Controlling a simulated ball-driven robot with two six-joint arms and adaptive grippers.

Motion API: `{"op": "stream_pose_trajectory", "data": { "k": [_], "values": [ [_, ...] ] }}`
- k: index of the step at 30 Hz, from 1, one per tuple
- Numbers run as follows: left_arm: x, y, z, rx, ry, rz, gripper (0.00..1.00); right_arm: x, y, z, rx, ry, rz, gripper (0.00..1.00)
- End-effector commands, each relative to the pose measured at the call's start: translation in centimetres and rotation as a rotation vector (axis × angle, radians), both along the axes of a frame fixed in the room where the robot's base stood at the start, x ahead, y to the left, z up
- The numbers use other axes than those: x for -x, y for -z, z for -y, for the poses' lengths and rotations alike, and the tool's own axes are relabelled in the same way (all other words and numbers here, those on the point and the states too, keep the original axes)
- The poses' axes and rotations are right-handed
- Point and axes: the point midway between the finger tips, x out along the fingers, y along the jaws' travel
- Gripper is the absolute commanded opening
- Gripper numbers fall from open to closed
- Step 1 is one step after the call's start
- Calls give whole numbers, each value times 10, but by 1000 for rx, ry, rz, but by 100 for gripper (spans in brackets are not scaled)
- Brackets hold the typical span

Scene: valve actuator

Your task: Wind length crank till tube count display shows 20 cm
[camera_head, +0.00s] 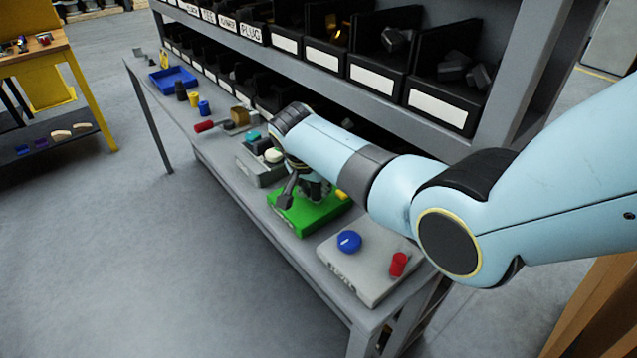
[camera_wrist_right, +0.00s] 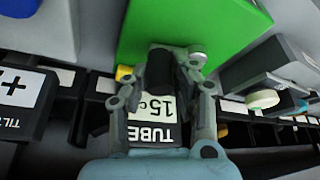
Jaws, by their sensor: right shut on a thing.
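The green crank unit (camera_head: 297,218) sits on the grey bench, and its green body (camera_wrist_right: 205,25) fills the top of the right wrist view. My right gripper (camera_head: 314,188) is over the green unit. In the right wrist view its fingers (camera_wrist_right: 174,70) are shut on a small part at the green unit, which I take to be the length crank; the fingers hide most of it. The tube count display (camera_wrist_right: 158,112) shows between the fingers and reads "TUBE" and "15 c", its end covered. My left gripper is not in view.
A grey panel with a blue knob (camera_head: 349,241) and a red cylinder (camera_head: 398,264) stands at the near end. A grey unit with a pale round button (camera_head: 274,156) is beyond the green one. Shelved black bins (camera_head: 440,95) rise behind.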

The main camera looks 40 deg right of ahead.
Motion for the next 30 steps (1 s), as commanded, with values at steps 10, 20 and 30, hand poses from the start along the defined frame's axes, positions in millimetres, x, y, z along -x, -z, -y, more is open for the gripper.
{"op": "stream_pose_trajectory", "data": {
  "k": [10, 20, 30],
  "values": [
    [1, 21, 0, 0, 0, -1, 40, 0, 2, -15, -2, 324, 2, 0],
    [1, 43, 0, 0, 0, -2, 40, -2, 3, -25, -2, 576, 1, 0],
    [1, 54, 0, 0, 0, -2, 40, -3, 1, -30, -2, 706, 1, 0]
  ]
}}
